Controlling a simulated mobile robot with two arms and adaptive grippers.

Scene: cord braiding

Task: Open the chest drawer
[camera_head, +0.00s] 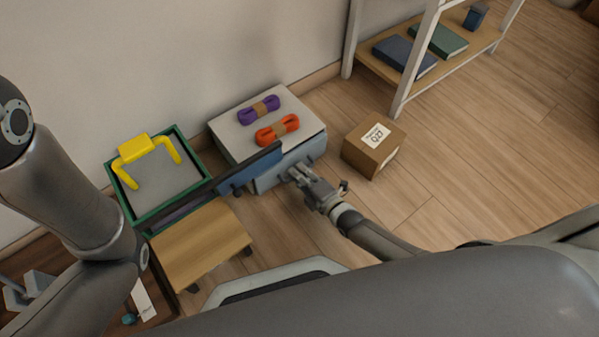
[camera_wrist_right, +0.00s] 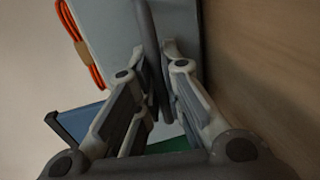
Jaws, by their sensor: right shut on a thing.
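The chest (camera_head: 230,125) has a pale top and a blue-grey front (camera_head: 265,183), and stands on the floor by the wall. My right gripper (camera_head: 301,177) is at the right part of this front. In the right wrist view it (camera_wrist_right: 158,75) is shut on a dark grey bar handle (camera_wrist_right: 147,25), which runs between its fingers. The fingers hide part of the handle. I see no clear gap at the drawer front. My left arm shows at the left of the head view, but its gripper does not.
Purple (camera_head: 259,109) and orange (camera_head: 278,130) cord bundles lie on the chest. A blue panel (camera_head: 240,175) stands before its left front. A cardboard box (camera_head: 361,157) is close on the right. A green-rimmed container (camera_head: 190,150) and a wooden-topped piece (camera_head: 200,245) stand left.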

